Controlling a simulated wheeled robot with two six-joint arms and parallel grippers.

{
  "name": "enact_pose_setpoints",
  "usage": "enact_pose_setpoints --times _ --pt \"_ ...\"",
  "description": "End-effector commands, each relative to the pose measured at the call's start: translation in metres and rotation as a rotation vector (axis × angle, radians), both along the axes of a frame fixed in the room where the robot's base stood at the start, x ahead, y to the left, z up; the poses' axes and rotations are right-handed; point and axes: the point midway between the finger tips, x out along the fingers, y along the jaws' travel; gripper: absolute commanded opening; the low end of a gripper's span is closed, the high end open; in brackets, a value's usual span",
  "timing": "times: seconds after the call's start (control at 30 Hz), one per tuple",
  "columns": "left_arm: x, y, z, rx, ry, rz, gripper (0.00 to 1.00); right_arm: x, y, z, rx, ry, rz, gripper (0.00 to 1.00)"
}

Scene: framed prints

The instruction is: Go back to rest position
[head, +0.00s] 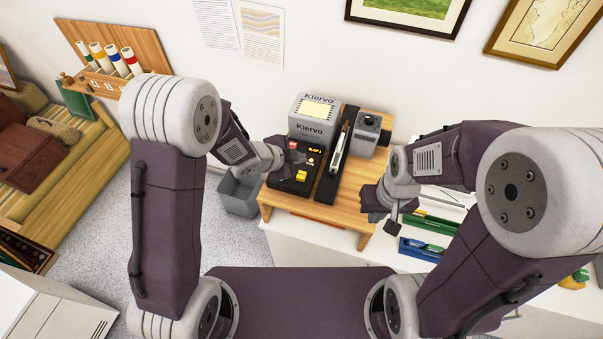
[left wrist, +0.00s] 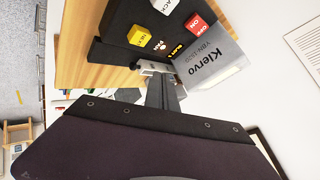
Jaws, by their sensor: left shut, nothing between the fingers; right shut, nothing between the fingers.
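My left gripper (head: 288,172) is shut and empty, close to the front left of the black Klervo machine (head: 294,183). In the left wrist view its fingers (left wrist: 156,72) point at the machine's button panel (left wrist: 150,32), which has a yellow, a red and a white button. I cannot tell whether the fingertips touch the machine. My right gripper (head: 373,212) is shut and empty, at the right edge of the wooden table (head: 345,212). Both arms are bent at the elbow and reach forward from my body.
A grey device (head: 370,136) stands at the table's back right. A grey bin (head: 239,193) is on the floor to the left. Blue (head: 421,249) and green trays lie right of the table. A wooden bench (head: 70,170) is at far left. Framed prints (head: 540,25) hang on the wall.

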Motion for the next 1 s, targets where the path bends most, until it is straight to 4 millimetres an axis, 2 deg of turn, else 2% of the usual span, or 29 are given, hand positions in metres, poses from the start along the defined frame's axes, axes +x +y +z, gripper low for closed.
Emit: enact_pose_setpoints --times 0.27,0.37,0.43,0.47,0.5,0.57,0.6,0.67,0.7,0.8,0.83,0.9,1.0 --pt "0.000 0.001 -0.002 0.000 0.000 0.002 0.00 0.000 0.000 -0.002 0.000 0.000 0.000 0.00" --pt "0.013 0.011 0.000 -0.010 -0.048 0.031 0.00 0.000 0.000 -0.023 0.000 0.000 0.000 0.00" --pt "0.024 0.033 0.014 -0.028 -0.112 0.105 0.00 0.000 0.000 -0.046 0.000 0.000 0.000 0.00" --pt "0.025 0.051 0.016 -0.028 -0.116 0.181 0.00 0.000 0.000 -0.057 0.000 0.000 0.000 0.00" --pt "0.019 0.084 0.013 -0.027 -0.078 0.330 0.00 0.000 0.000 -0.070 0.000 0.001 0.000 0.00" --pt "-0.004 0.127 0.002 -0.041 0.032 0.568 0.00 0.000 0.000 -0.081 0.000 0.001 0.000 0.00" --pt "-0.026 0.150 -0.009 -0.060 0.125 0.723 0.00 0.000 0.000 -0.086 0.000 0.001 0.000 0.00" --pt "-0.065 0.171 -0.025 -0.090 0.279 0.932 0.00 0.000 0.000 -0.089 0.000 0.001 0.000 0.00" --pt "-0.092 0.177 -0.035 -0.109 0.386 1.051 0.00 0.000 0.000 -0.089 0.000 0.000 0.000 0.00" --pt "-0.148 0.177 -0.052 -0.125 0.616 1.260 0.00 0.000 0.000 -0.085 0.000 0.000 0.000 0.00" --pt "-0.160 0.175 -0.055 -0.125 0.669 1.305 0.00 0.000 0.000 -0.084 0.000 0.000 0.000 0.00" --pt "-0.181 0.172 -0.060 -0.122 0.762 1.382 0.00 0.000 0.000 -0.084 0.000 0.000 0.000 0.00" --pt "-0.193 0.171 -0.062 -0.117 0.814 1.436 0.00 0.000 0.000 -0.084 0.000 0.000 0.000 0.00"
